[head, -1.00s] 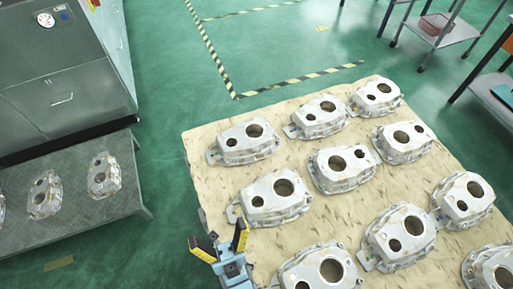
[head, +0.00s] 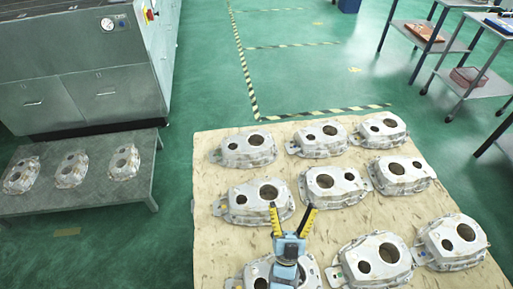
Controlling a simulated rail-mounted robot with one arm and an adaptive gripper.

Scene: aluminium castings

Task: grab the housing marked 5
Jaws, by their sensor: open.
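Several grey cast housings with round holes stand in rows on a beige pallet-like surface (head: 205,240). The back row has a left (head: 245,156), a middle (head: 314,149) and a right housing (head: 380,139). The middle row has a left (head: 252,212), a middle (head: 333,196) and a right housing (head: 398,183). The front row has a left (head: 312,275), a middle (head: 375,276) and a right housing (head: 450,255). I cannot read a 5 on any. My gripper (head: 293,208) is open and empty, its yellow-and-black fingers spread; it partly hides the front-left housing.
A low grey table (head: 100,197) at left holds three more housings (head: 70,170). A grey-green machine cabinet (head: 75,75) stands behind it. Shelved carts (head: 455,50) stand at back right. Green floor with striped tape (head: 250,90) is clear beyond the beige surface.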

